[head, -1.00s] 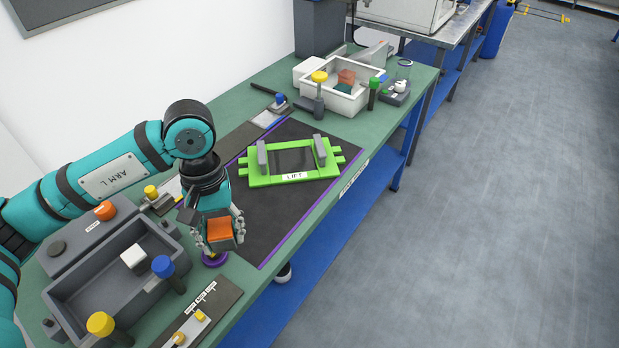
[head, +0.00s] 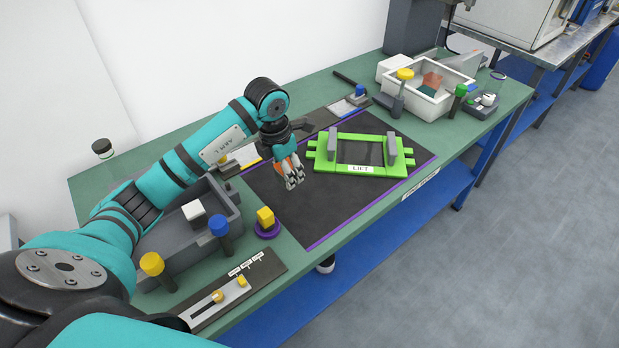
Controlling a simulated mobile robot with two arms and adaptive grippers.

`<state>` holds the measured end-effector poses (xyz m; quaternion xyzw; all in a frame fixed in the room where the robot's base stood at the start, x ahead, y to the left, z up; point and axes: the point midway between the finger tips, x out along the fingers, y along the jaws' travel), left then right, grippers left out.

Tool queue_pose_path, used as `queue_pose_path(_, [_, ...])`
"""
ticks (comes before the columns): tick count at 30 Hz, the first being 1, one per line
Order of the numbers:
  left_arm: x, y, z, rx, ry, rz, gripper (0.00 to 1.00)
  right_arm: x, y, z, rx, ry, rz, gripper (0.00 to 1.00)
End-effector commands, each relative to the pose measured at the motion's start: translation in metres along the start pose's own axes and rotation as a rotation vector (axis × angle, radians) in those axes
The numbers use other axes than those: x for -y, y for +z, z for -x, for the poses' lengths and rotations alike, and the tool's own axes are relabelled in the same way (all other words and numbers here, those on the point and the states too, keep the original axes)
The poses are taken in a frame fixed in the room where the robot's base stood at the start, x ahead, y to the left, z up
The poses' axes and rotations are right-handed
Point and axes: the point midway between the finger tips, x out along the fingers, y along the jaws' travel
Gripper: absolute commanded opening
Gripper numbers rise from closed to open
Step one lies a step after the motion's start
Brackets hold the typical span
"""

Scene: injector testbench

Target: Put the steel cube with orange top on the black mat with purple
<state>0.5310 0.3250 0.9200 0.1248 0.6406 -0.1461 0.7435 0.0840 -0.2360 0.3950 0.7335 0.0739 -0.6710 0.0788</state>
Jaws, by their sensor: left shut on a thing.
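My left gripper (head: 291,182) is shut and points down over the left part of the black mat with purple edges (head: 325,215). A small patch of orange shows between its fingers, from the steel cube with orange top (head: 283,165). The fingers hide most of the cube, and I cannot tell its height above the mat. My right gripper is not in view.
A green frame marked LIFT (head: 365,168) stands on the mat's right part. A yellow block (head: 265,216) sits on a purple round base (head: 267,230) left of the mat. A grey tray (head: 235,215) and a white bin (head: 432,108) are on the bench. The mat's front is clear.

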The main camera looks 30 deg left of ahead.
Motion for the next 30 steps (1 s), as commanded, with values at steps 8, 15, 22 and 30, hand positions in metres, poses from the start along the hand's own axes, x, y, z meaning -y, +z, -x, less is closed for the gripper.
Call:
queue_pose_path(8, [0.000,-0.004,-0.031,0.003,-0.001,-0.003,0.00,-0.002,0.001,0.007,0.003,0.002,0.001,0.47])
queue_pose_path(15, [0.001,-0.009,-0.061,0.000,-0.003,-0.004,0.00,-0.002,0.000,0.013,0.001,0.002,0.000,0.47])
queue_pose_path(22, [0.000,-0.009,-0.067,0.003,0.001,-0.006,0.00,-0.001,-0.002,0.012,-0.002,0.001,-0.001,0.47])
queue_pose_path(30, [0.000,-0.010,-0.070,0.001,0.000,-0.006,0.53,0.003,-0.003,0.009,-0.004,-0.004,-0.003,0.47])
